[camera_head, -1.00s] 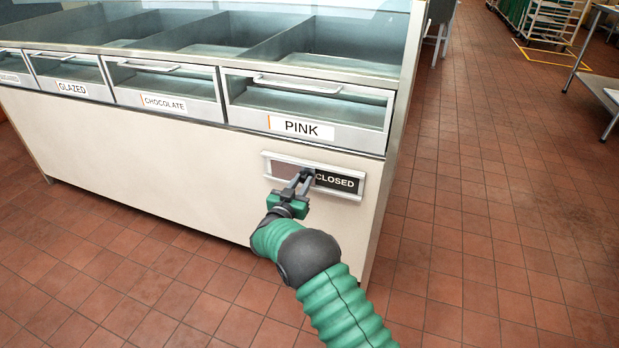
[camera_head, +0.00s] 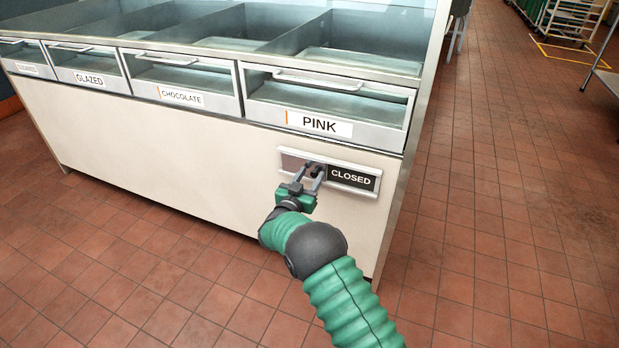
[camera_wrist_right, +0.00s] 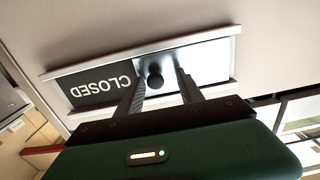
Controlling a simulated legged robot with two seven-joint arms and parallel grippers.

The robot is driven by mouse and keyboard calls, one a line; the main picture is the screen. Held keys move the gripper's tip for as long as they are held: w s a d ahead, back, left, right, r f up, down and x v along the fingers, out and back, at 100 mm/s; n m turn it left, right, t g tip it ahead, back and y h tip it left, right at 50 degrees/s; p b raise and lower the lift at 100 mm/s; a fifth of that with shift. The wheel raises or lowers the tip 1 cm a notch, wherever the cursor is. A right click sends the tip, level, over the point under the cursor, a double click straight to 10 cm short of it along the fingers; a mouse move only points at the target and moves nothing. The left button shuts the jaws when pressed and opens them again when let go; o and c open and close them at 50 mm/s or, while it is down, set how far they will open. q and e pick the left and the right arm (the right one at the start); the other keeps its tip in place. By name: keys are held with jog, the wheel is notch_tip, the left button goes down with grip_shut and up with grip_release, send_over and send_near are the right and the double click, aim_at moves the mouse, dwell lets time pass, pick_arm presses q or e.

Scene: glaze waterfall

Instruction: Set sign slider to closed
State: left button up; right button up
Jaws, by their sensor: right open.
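The sign slider (camera_head: 366,182) is a light metal frame on the counter's front panel, below the PINK drawer. Its right part shows white CLOSED text on black, and a plain cover plate (camera_head: 292,163) fills its left part. In the right wrist view the text (camera_wrist_right: 105,87) is upside down, and a dark round knob (camera_wrist_right: 155,80) stands beside it. My right gripper (camera_head: 314,168) is open at the sign, with its two fingers on either side of the knob. Gaps show between knob and fingers in the wrist view. My left gripper is out of view.
The display counter has drawers labelled PINK (camera_head: 320,124), CHOCOLATE (camera_head: 181,96) and GLAZED (camera_head: 89,79) above the sign. Open tiled floor (camera_head: 500,220) lies to the right, with a rack (camera_head: 575,18) far back.

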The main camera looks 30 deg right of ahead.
jog(key=p+v, duration=0.6)
jog(key=v, duration=1.1)
jog(key=shift+p, duration=0.35)
jog(key=shift+w, duration=0.1)
